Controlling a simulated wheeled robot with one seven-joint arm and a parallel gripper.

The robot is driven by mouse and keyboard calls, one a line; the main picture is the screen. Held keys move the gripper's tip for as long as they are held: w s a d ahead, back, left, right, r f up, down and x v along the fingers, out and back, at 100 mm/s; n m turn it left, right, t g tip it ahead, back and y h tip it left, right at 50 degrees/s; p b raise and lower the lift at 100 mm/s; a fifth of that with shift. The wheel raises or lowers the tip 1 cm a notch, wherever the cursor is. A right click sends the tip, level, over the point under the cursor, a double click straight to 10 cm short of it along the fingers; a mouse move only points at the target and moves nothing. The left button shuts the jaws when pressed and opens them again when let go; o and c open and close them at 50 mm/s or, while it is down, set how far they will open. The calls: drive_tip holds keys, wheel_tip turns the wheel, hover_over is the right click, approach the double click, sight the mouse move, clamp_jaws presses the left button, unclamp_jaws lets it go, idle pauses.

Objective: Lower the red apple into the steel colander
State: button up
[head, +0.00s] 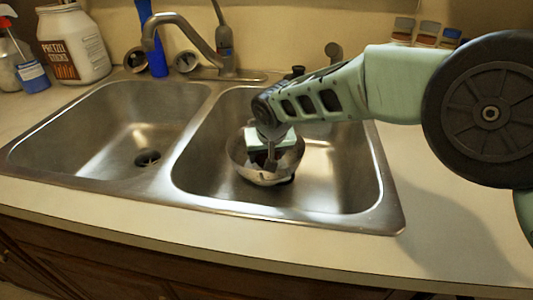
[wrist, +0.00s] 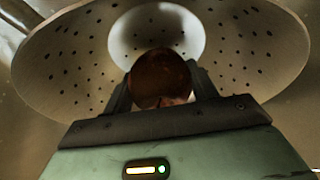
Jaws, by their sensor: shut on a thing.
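The steel colander (head: 240,165) stands in the right sink basin. Its perforated inside (wrist: 85,60) fills much of the wrist view. My gripper (head: 270,165) reaches down from above into the colander's opening. In the wrist view its two fingers (wrist: 162,95) are shut on the red apple (wrist: 160,75), which looks dark and shaded. The apple is over the middle of the colander. In the head view the apple is hidden behind my gripper and the colander wall. I cannot tell whether the apple touches the colander's bottom.
The left basin (head: 120,125) is empty, with a drain. The faucet (head: 185,35) stands behind the basins. A pretzel jar (head: 72,45) and a spray bottle (head: 25,65) stand at the back left. Several small jars (head: 425,33) stand at the back right.

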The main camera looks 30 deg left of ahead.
drive_tip(key=shift+f, duration=0.4)
idle(0.6)
drive_tip(key=o, duration=1.1)
drive_tip(key=shift+o, duration=0.2)
drive_tip(key=v, duration=1.7)
drive_tip(key=shift+r+b, duration=0.2)
drive_tip(key=shift+b, duration=0.15)
drive_tip(key=s+d+r+g+h+p, duration=0.1)
drive_tip(key=s+d+p, duration=0.2)
drive_tip(key=d, duration=0.9)
drive_tip(key=s+d+r+g+p, duration=0.1)
drive_tip(key=s+d+r+p, duration=0.1)
drive_tip(key=s+d, duration=0.8)
drive_tip(key=s+d+r+g+h+p, duration=0.1)
drive_tip(key=s+d+p, duration=0.3)
drive_tip(key=d, duration=1.2)
drive_tip(key=s+r, duration=0.1)
drive_tip(key=s, duration=0.2)
drive_tip(key=shift+r+m+g+h+p, duration=0.25)
drive_tip(key=shift+m+g+h+p, duration=0.05)
drive_tip(key=shift+m+p, duration=0.1)
